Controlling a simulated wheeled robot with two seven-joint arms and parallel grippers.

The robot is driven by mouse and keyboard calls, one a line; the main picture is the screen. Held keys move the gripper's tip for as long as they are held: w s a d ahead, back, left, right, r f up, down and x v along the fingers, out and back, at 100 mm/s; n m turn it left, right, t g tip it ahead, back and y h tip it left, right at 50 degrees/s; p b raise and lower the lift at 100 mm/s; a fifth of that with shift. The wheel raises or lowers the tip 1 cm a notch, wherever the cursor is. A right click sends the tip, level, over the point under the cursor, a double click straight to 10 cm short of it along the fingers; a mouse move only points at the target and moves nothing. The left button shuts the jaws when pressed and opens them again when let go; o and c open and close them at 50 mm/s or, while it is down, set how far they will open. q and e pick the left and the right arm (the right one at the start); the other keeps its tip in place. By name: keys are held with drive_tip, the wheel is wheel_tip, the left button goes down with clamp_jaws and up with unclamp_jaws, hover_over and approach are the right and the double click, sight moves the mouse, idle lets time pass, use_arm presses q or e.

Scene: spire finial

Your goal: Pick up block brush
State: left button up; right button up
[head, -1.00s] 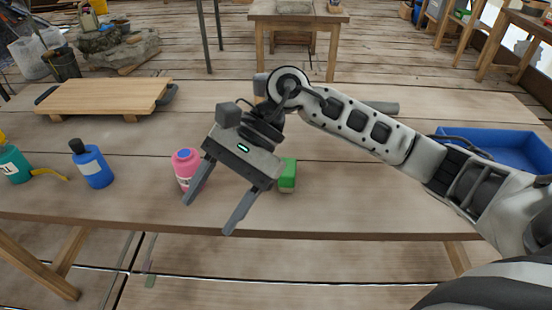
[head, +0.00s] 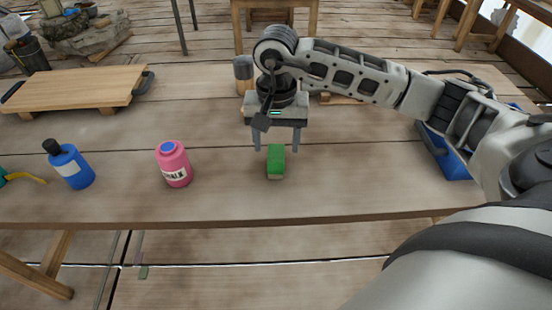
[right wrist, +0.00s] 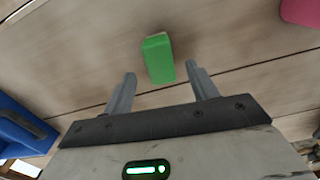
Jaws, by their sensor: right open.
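The block brush is a small green block (head: 276,160) with a paler lower edge, lying on the wooden table near its front edge. My right gripper (head: 276,150) is open, with its two fingers pointing down toward the table at the far end of the brush. In the right wrist view, the brush (right wrist: 158,60) lies just past the open fingertips (right wrist: 160,72), roughly centred between them, and nothing is held. I cannot tell the exact height of the fingers over the table. My left gripper is not in view.
A pink bottle (head: 173,164) with a blue cap stands left of the brush. A blue bottle (head: 70,166) stands farther left. A wooden board (head: 75,88) lies at the back left, and a blue tray (head: 450,155) sits at the right, partly behind my arm. The table around the brush is clear.

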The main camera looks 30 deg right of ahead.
sight(276, 153)
drive_tip(key=shift+s+a+f+p, duration=0.1)
drive_tip(key=shift+f+p, duration=0.4)
drive_tip(key=shift+f, duration=2.3)
drive_tip(key=c, duration=1.1)
